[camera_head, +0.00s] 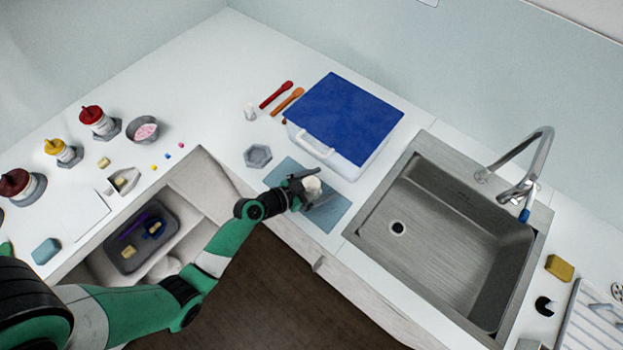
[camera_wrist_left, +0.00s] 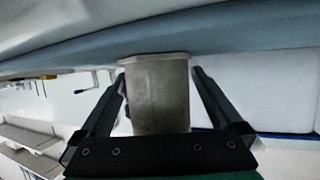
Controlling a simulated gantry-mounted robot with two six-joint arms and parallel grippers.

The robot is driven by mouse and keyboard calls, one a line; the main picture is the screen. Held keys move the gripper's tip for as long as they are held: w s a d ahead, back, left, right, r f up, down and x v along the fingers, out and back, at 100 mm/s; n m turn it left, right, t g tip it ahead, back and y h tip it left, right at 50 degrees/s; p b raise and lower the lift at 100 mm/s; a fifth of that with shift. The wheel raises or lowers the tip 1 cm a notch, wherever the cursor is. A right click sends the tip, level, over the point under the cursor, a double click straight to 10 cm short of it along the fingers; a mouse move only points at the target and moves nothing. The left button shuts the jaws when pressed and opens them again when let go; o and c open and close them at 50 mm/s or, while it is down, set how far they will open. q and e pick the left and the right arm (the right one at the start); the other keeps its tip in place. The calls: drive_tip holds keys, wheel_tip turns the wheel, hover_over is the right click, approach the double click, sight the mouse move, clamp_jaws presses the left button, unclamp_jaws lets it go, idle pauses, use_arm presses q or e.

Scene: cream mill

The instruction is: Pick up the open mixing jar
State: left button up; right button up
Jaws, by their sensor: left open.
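The mixing jar (camera_head: 312,184) is a small pale cup-like thing standing on the blue-grey mat (camera_head: 337,207) in the head view. In the left wrist view the jar (camera_wrist_left: 160,95) is a beige faceted body between the two fingers. My left gripper (camera_head: 309,190) is open around the jar, one finger on each side. In the wrist view the fingers of the gripper (camera_wrist_left: 158,78) show gaps to the jar. The inside of the jar cannot be made out. My right gripper is in neither view.
A white box with a blue lid (camera_head: 345,115) stands close behind the mat. A grey hexagonal dish (camera_head: 258,156) lies left of it. The sink (camera_head: 440,230) is to the right. An open drawer with a grey tray (camera_head: 128,258) is at the left.

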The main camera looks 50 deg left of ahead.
use_arm(q)
drive_tip(key=c, duration=1.4)
drive_tip(key=r+p, duration=0.1)
drive_tip(key=r, duration=0.2)
drive_tip(key=r+p, duration=0.1)
drive_tip(key=r, duration=0.1)
drive_tip(key=shift+s+d+p, duration=0.35)
drive_tip(key=shift+s+d, duration=0.05)
drive_tip(key=s+d+r+p, duration=0.5)
drive_tip(key=s+d+r, duration=0.3)
drive_tip(key=s+d, duration=0.1)
drive_tip(key=w+a+r+n+y, duration=0.1)
drive_tip(key=a+r, duration=0.3)
drive_tip(key=r, duration=0.1)
drive_tip(key=shift+w+n+y, duration=0.3)
drive_tip(key=shift+w+y, duration=0.05)
drive_tip(key=shift+y, duration=0.05)
